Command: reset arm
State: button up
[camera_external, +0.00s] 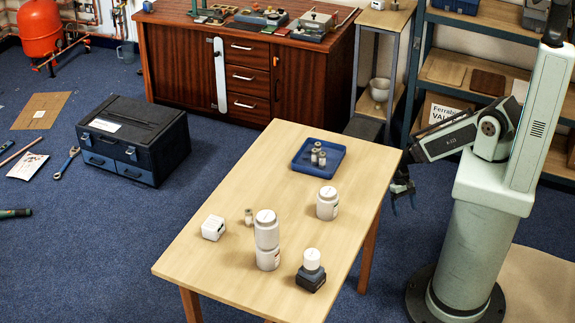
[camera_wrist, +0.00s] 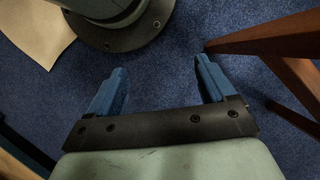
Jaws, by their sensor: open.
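My gripper (camera_external: 404,196) hangs past the right edge of the wooden table (camera_external: 230,205), beside my base and below the table top. In the wrist view my gripper (camera_wrist: 160,85) has its two blue fingers wide apart with nothing between them. Below the fingers there is only blue carpet (camera_wrist: 160,55). My arm is folded close to its column.
A table leg (camera_wrist: 265,40) is close. Shelving (camera_external: 480,75) stands behind.

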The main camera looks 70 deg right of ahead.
jog(key=s+a+n+g+h, duration=0.2)
jog(key=s+a+n, duration=0.5)
jog(key=s+n, duration=0.1)
jog(key=shift+s+a+f+g+h, duration=0.15)
jog(key=shift+f+g+h, duration=0.1)
jog(key=shift+g+h, duration=0.15)
dwell(0.4)
